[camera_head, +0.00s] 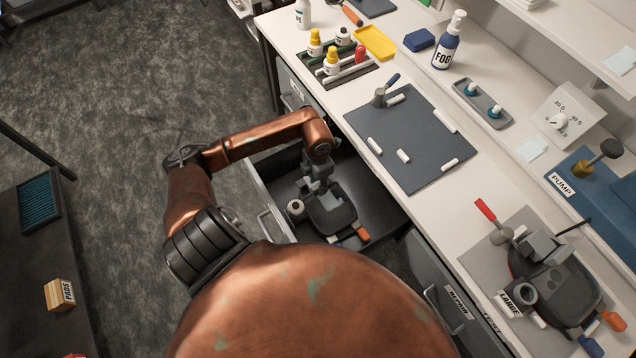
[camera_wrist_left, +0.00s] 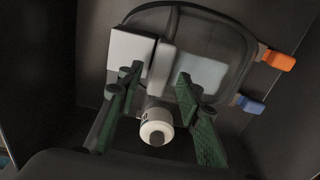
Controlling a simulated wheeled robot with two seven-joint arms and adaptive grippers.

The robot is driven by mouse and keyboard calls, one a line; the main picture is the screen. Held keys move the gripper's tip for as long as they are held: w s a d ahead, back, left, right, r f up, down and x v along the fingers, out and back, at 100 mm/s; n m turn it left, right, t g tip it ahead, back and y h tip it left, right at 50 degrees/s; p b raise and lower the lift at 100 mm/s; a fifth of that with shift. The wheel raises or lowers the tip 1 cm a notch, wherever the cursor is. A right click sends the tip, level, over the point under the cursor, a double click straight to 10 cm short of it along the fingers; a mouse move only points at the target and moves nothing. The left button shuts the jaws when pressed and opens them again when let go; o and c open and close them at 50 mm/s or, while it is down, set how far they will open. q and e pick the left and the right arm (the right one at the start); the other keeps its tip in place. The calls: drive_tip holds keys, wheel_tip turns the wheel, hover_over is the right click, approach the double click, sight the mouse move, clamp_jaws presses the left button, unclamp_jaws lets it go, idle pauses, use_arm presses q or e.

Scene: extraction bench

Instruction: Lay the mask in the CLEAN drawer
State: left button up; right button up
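A dark mask (camera_head: 333,213) lies in the open drawer (camera_head: 386,212) under the bench, with an orange tab at its near right. In the left wrist view the mask (camera_wrist_left: 220,45) shows a clear pane, a pale block, an orange and a blue tab, and a white round canister (camera_wrist_left: 157,129). My left gripper (camera_head: 316,184) is down in the drawer over the mask. Its green-padded fingers (camera_wrist_left: 160,74) are apart, one on each side of a grey middle piece, with gaps visible. The drawer's label is not visible. My right gripper is not in view.
A second mask (camera_head: 555,290) labelled LARGE lies on the bench mat at the right. A closed drawer labelled REPAIR (camera_head: 440,290) is beside the open one. A dark mat (camera_head: 420,150) with small white pieces and a FOG bottle (camera_head: 447,45) are on the bench.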

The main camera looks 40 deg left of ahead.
use_arm(q)
drive_tip(key=shift+r, duration=0.15)
wheel_tip(320, 180, up, 12)
drive_tip(key=p, duration=0.1)
idle(0.5)
